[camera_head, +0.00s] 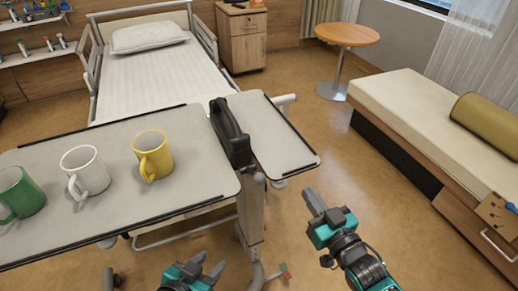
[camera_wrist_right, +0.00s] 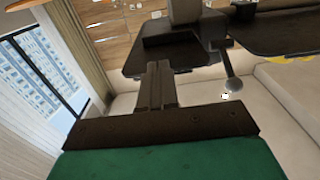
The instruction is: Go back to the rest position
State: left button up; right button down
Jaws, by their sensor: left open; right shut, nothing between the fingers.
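My left gripper (camera_head: 208,265) shows at the bottom of the head view, in front of the overbed table's near edge. Its fingers are apart and nothing is between them. My right gripper (camera_head: 314,200) is right of the table over the open floor. Its fingers are shut with nothing held, and it touches nothing that I can see. The right wrist view shows its closed fingers (camera_wrist_right: 156,88) in the middle.
The overbed table (camera_head: 140,215) holds a green mug (camera_head: 22,193), a white mug (camera_head: 90,172) and a yellow mug (camera_head: 155,155). Its side leaf (camera_head: 265,135) lies close to my right gripper. A bench (camera_head: 400,105) stands at the right. Floor between is clear.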

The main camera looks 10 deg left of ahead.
dwell(0.3)
jog(key=s+d+f+m+g+h, duration=0.2)
jog(key=s+d+f+h, duration=0.2)
jog(key=s+d, duration=0.3)
jog(key=s+d+f+m+g+h, duration=0.1)
jog(key=s+d+f+h, duration=0.3)
jog(key=s+d, duration=0.4)
jog(key=shift+s+f+m+g+h, duration=0.3)
jog(key=shift+s+f+m+g, duration=0.1)
jog(key=shift+s+f+m, duration=0.35)
jog(key=shift+s+r, duration=0.1)
jog(key=shift+r, duration=0.05)
